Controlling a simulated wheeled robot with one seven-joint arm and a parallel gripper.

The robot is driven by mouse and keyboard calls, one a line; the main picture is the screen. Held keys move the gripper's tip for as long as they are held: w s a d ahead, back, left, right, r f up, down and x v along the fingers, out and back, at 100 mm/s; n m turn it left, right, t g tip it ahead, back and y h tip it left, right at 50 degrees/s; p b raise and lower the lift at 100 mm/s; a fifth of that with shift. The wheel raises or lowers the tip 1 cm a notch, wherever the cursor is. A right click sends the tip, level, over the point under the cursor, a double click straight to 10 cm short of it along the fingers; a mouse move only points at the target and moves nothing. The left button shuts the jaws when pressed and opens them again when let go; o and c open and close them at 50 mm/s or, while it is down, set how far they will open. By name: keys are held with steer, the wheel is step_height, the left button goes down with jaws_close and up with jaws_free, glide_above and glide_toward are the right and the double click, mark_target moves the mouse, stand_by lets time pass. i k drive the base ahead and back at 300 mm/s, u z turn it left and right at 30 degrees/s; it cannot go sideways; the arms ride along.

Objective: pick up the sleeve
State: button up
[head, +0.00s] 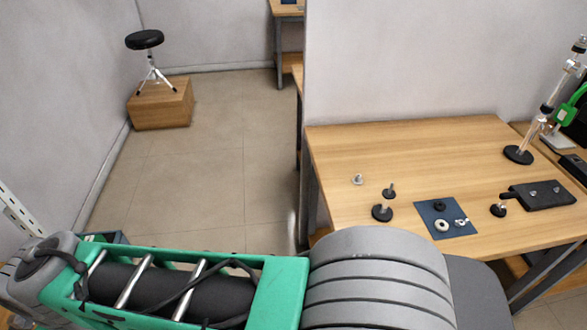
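I cannot tell for sure which small part is the sleeve. A dark blue mat (426,215) lies on the wooden table and bears a black ring (439,207), a pale ring (441,226) and a small silver winged part (462,222). Left of the mat stand a small silver part (357,180), a black knob-like part (389,191) and a black round base (381,214) with a short pinkish post. My gripper is not in view; only my green and grey arm links show across the foreground.
The table (400,150) has clear room at its back left. A dark flat case (545,195) and a tall stand (518,154) are at the right. A wall rises behind the table. A black stool (145,40) stands on a wooden box (160,105); open floor lies left.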

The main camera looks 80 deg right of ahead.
mark_target(358, 181)
steer(key=i, duration=0.7)
steer(key=z, duration=3)
steer(key=i, duration=0.5)
